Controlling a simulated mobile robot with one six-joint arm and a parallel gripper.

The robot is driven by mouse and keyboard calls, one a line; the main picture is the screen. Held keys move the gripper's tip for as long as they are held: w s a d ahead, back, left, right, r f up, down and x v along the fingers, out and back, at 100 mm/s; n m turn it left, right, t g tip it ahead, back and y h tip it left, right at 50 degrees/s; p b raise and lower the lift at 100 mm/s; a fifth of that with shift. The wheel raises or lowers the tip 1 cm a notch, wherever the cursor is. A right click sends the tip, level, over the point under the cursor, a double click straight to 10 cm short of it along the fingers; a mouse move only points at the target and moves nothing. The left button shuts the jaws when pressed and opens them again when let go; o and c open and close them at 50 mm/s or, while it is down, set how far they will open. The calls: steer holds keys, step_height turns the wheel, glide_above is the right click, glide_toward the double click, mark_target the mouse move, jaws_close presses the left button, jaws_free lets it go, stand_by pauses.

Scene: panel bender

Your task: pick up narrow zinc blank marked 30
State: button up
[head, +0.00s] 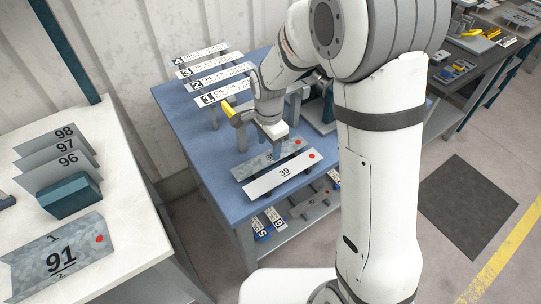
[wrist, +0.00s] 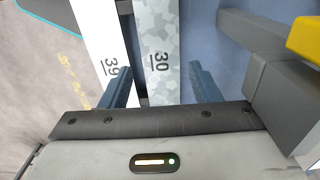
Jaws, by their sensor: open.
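The narrow zinc blank marked 30 (head: 252,167) lies on the blue table, behind a plain whitish blank marked 39 (head: 263,184). In the wrist view the zinc blank (wrist: 161,35) has a mottled grey spangle and runs up the picture, with the 39 blank (wrist: 100,28) close to its left. My gripper (wrist: 160,78) is open and empty, with one finger on each side of the zinc blank in that view. The left finger overlaps the 39 blank's edge. In the head view my gripper (head: 273,143) is low over the zinc blank; its height above it is unclear.
A grey post with a yellow top (head: 229,108) stands close to my gripper; its yellow part (wrist: 305,38) shows at right in the wrist view. Numbered label strips (head: 220,77) stand behind. A white table (head: 125,235) at left holds plates marked 91 and 96 to 98.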

mark_target(269, 158)
step_height(269, 158, down, 3)
steer(key=shift+f, duration=0.2)
steer(key=shift+c, duration=0.2)
steer(key=c, duration=0.7)
